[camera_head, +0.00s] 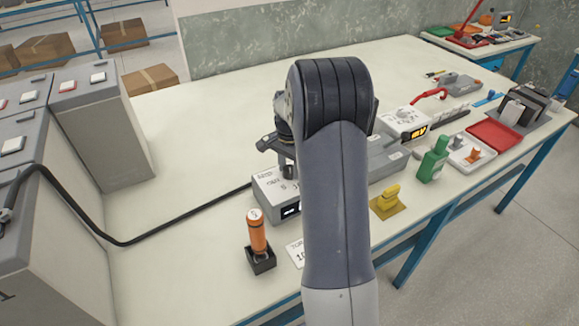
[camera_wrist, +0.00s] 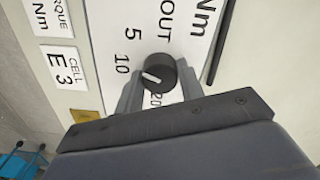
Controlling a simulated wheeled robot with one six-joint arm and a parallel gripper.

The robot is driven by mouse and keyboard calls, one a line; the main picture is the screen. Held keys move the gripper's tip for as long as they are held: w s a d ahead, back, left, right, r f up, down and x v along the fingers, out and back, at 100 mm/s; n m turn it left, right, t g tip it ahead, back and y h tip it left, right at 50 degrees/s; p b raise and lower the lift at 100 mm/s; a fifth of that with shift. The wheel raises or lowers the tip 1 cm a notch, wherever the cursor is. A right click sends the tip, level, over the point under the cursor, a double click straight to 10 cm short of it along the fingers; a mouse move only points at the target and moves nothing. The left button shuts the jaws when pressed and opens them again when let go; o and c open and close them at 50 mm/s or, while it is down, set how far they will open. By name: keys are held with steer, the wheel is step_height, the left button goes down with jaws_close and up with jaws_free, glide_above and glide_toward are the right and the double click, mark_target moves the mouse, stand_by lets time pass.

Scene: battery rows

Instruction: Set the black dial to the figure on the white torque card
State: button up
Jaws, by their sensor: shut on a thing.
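The black dial (camera_wrist: 158,73) sits on the white face of a grey box (camera_head: 263,205). In the wrist view its white mark points left, roughly towards the 10; 5 and 20 also show. My gripper (camera_wrist: 157,82) is shut on the dial, one finger on each side. In the head view my gripper (camera_head: 282,150) is above the box, partly hidden by my arm. In the wrist view the card (camera_wrist: 45,14) is cut off, showing "Nm".
An orange-handled tool (camera_head: 257,232) stands in a black holder left of the card. A black cable (camera_head: 180,222) runs from the box to grey cabinets at left.

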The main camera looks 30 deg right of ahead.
mark_target(289, 168)
steer(key=shift+n, duration=2.1)
steer(key=o, duration=1)
step_height(289, 168, up, 11)
steer(key=shift+f, duration=0.1)
steer(key=shift+f, duration=0.1)
step_height(289, 168, down, 11)
steer(key=shift+r, duration=0.2)
